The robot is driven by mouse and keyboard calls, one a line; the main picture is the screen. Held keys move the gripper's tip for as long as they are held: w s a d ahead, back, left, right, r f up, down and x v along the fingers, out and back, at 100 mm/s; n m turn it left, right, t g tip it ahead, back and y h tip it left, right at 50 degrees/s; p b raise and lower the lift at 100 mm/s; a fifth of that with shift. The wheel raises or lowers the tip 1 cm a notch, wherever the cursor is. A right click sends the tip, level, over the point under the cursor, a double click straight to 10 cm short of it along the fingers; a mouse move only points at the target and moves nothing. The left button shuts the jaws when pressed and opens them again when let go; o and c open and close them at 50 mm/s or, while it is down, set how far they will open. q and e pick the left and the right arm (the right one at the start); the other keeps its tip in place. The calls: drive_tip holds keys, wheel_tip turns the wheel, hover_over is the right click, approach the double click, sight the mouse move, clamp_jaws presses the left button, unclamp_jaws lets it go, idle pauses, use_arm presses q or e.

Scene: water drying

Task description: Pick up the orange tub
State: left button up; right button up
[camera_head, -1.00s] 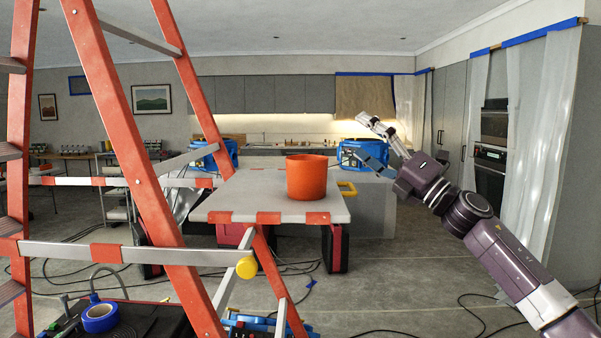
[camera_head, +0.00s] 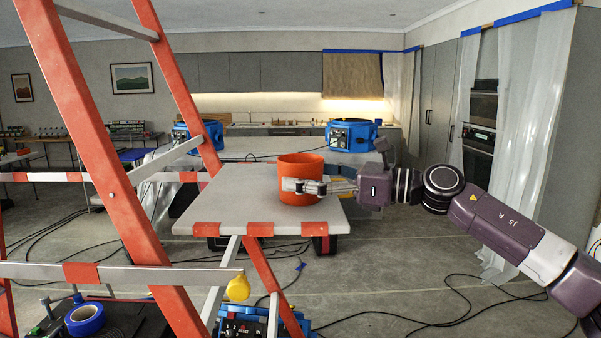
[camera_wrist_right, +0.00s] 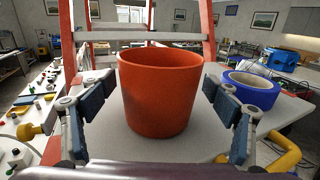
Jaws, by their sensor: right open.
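The orange tub (camera_head: 299,167) stands upright on the pale platform (camera_head: 232,185) held by the orange ladder frame. My right gripper (camera_head: 306,181) has come in from the right at the tub's height. One finger shows in front of the tub's near side. The far finger is partly hidden behind the tub. In the right wrist view, the tub (camera_wrist_right: 160,95) sits between the two open fingers (camera_wrist_right: 158,88), with a visible gap on each side. It is not gripped. My left gripper is not in view.
Orange ladder rails (camera_head: 95,130) stand to the left of the platform. A yellow clamp (camera_wrist_right: 285,150) and a blue tape roll (camera_wrist_right: 252,90) show right of the tub in the wrist view. Cables (camera_head: 400,318) lie on the floor.

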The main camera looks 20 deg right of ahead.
drive_tip(key=shift+w+a, duration=0.2)
drive_tip(key=shift+a, duration=0.15)
drive_tip(key=shift+c, duration=0.5)
drive_tip(key=shift+d, duration=0.1)
drive_tip(key=c, duration=1.2)
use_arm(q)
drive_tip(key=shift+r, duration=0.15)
use_arm(e)
drive_tip(key=shift+o, duration=0.2)
drive_tip(key=shift+r, duration=0.15)
